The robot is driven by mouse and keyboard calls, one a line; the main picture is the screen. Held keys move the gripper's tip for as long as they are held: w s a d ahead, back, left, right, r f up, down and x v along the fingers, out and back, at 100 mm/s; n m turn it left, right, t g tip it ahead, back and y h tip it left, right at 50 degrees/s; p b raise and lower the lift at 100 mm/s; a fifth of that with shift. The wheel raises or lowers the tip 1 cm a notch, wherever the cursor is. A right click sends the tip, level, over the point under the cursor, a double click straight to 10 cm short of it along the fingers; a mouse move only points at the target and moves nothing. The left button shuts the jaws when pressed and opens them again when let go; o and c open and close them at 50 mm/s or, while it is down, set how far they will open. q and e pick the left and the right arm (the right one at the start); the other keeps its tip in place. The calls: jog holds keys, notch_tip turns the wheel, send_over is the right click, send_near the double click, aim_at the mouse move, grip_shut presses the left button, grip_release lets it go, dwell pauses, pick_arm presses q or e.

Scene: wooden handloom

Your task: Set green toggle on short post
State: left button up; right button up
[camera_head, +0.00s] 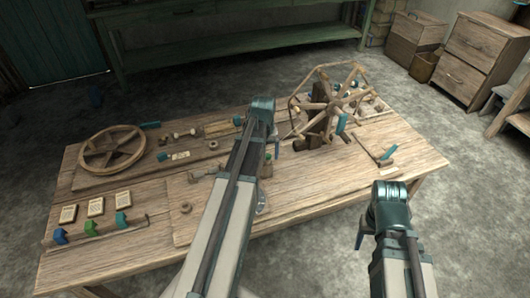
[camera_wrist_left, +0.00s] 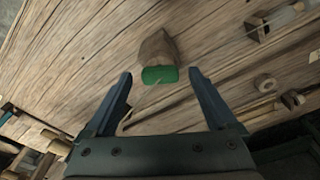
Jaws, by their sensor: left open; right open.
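In the left wrist view, a brown wooden block with a bright green end face (camera_wrist_left: 160,75) lies between the fingertips of my left gripper (camera_wrist_left: 160,72). The fingers stand apart, with a gap on each side of it. In the head view my left gripper (camera_head: 275,148) is over the middle of the table, mostly hidden by its own arm. A small green piece (camera_head: 91,228) also sits on a rail at the table's front left; I cannot tell which is the toggle. I cannot single out the short post. My right gripper (camera_head: 362,234) is at the front right edge, away from these pieces.
A blue piece (camera_head: 60,236) and a teal piece (camera_head: 122,220) flank the green one on the rail. A spoked wheel (camera_head: 112,165) lies back left. A wooden reel (camera_head: 322,105) stands back right. The wooden table (camera_head: 330,190) is bare at front right.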

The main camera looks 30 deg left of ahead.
pick_arm(q)
jog(key=shift+r, duration=0.15)
notch_tip(320, 180, up, 14)
jog(key=s+p, duration=0.1)
jog(key=p, duration=1.2)
jog(key=shift+s+d+f+p, duration=0.25)
jog(key=shift+p, duration=0.15)
jog(key=s+d+r+m+p, duration=0.1)
jog(key=s+d, duration=0.4)
jog(key=d, duration=0.5)
jog(key=s+d+r+m+g+p, duration=0.1)
jog(key=s+d+m, duration=0.3)
jog(key=d, duration=0.6)
jog(key=s+d+r+m+p, duration=0.2)
jog(key=s+d, duration=0.3)
jog(key=d, duration=0.5)
jog(key=shift+s+r+m+g+y, duration=0.25)
jog(key=shift+s+m+g+y, duration=0.05)
jog(key=shift+s+y, duration=0.1)
jog(key=shift+c, duration=0.2)
